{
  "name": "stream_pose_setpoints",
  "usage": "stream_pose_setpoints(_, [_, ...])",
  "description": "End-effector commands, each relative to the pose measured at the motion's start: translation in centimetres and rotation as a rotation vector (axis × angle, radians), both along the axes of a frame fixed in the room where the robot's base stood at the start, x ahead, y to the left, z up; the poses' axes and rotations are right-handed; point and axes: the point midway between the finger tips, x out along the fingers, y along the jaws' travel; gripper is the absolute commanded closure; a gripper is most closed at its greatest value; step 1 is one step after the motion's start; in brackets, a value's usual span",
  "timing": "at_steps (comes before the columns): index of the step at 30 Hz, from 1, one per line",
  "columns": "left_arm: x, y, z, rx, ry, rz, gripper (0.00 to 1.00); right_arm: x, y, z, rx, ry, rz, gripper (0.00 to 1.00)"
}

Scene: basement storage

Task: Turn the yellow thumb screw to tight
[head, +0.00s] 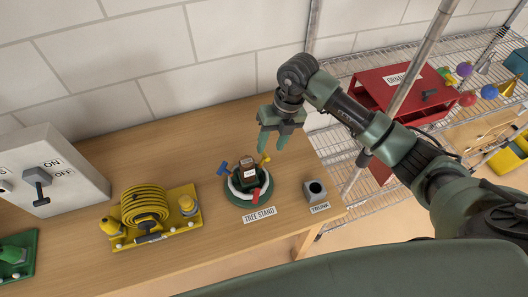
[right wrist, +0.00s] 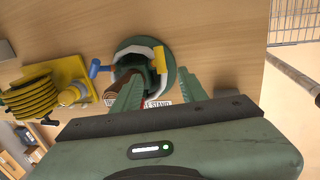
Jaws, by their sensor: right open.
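The yellow thumb screw (head: 265,159) sticks up at the back right of the round green tree stand (head: 243,203). A blue screw (head: 224,169) is at its left and a red one (head: 255,195) at its front. A brown trunk piece (head: 248,162) stands in the middle. My right gripper (head: 273,147) is open and empty, pointing down just above and behind the yellow screw. In the right wrist view the yellow screw (right wrist: 160,60) shows beyond the fingers, between their tips in the picture. I cannot tell how tight it is. My left gripper is not in view.
A grey trunk block (head: 315,190) with a hole is right of the stand. A yellow base with a coiled hose (head: 145,205) and a grey switch box (head: 50,175) are on the left. A wire shelf with a red ornament box (head: 405,85) is at the right.

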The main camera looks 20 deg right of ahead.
Motion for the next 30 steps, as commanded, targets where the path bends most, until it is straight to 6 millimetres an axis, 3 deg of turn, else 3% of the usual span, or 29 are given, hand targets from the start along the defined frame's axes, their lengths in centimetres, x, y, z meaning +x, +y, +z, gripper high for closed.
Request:
stream_pose_setpoints(12, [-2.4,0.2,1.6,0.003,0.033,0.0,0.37,-0.2,1.5,-5.8,0.001,0.002,0.001,0.57])
stream_pose_setpoints(23, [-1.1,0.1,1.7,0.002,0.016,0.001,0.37,-0.1,1.6,-6.7,0.0,0.0,0.001,0.57])
stream_pose_setpoints(28, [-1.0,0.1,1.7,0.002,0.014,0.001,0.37,-0.1,1.6,-6.7,0.0,0.0,0.001,0.99])
stream_pose_setpoints(30, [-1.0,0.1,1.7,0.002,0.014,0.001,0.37,-0.1,1.6,-6.7,0.0,0.0,0.001,1.0])
